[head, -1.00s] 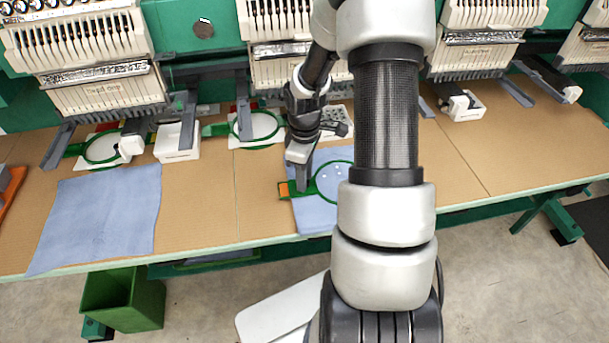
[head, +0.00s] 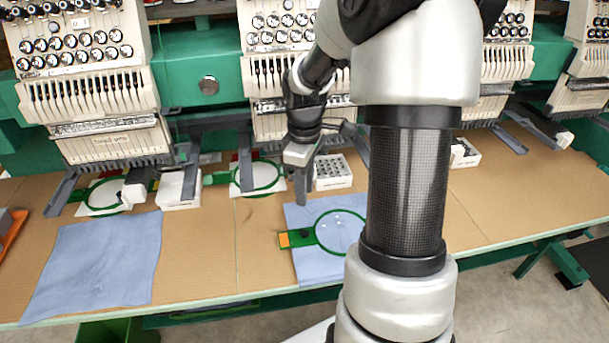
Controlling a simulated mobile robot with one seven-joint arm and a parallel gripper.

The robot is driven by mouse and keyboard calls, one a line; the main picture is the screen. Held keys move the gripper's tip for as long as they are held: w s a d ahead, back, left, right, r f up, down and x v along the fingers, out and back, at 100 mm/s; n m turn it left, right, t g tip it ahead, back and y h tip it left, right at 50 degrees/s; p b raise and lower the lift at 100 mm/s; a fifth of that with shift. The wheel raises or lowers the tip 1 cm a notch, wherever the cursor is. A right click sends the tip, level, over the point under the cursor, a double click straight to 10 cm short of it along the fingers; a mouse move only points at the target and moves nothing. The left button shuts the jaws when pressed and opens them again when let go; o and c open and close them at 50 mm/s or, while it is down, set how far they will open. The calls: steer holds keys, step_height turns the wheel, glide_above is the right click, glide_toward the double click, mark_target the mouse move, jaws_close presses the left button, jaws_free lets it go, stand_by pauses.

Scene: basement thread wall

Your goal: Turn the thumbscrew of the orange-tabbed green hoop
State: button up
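The orange-tabbed green hoop (head: 318,224) lies flat on a blue cloth (head: 306,265) near the table's front edge. Its orange tab (head: 284,240) points left. A small dark knob, apparently the thumbscrew (head: 304,233), sits on the green bracket between tab and ring. My arm hides the hoop's right side. My gripper (head: 301,203) points down, above and a little behind the bracket in the picture, apart from the knob. Its fingers show as one narrow dark shape, so their opening is unclear. I see nothing held in it.
A white tray of small dark parts (head: 333,184) stands behind the hoop. Other green hoops (head: 259,190) lie under the embroidery machines (head: 98,95). A white box (head: 178,203) stands to the left. Another blue cloth (head: 95,265) lies at left. Brown table is clear between the cloths.

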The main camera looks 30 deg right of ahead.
steer(key=shift+r, duration=1.6)
